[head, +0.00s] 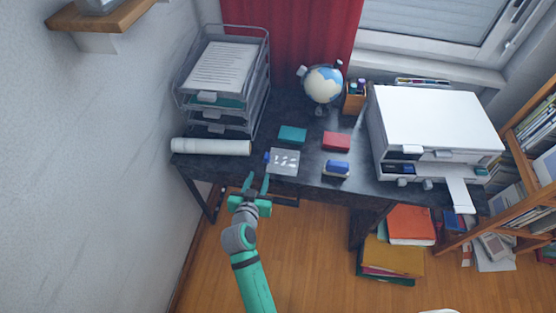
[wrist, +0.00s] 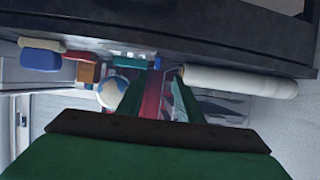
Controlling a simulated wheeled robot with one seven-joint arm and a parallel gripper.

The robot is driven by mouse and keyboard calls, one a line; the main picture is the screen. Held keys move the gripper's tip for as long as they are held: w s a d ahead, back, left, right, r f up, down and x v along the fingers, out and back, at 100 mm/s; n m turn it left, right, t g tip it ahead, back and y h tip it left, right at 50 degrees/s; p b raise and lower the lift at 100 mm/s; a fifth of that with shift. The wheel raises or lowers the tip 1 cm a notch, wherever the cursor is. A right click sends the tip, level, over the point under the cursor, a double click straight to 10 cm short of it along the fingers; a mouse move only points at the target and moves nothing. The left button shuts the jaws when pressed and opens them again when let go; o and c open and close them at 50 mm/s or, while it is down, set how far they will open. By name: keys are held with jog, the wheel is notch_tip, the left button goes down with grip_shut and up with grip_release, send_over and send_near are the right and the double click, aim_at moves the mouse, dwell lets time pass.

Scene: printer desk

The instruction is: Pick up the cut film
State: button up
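A flat grey piece with small white patches (head: 284,161) lies near the desk's front edge; it looks most like the cut film, but I cannot be sure. It also shows edge-on in the wrist view (wrist: 133,54). A small blue thing (head: 267,157) is at its left end. My gripper (head: 257,182) is in front of the desk edge, left of and nearer than the grey piece, apart from it. In the wrist view my gripper (wrist: 156,84) has its two green fingers apart with nothing held between them.
A white roll (head: 210,146) lies left on the desk (head: 235,177), near a paper tray (head: 180,92). A teal box (head: 292,134), red box (head: 336,141) and blue-and-white item (head: 336,168) surround the grey piece. A globe (head: 323,85) and printer (head: 438,120) stand behind and right.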

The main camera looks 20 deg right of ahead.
aim_at(265, 158)
jog(key=x, duration=0.7)
jog(key=r+x, duration=0.1)
jog(key=x, duration=0.3)
jog(key=shift+w+d+f, duration=0.1)
jog(key=shift+w+d, duration=0.15)
jog(key=shift+d, duration=0.1)
jog(key=shift+c, duration=0.6)
grip_shut()
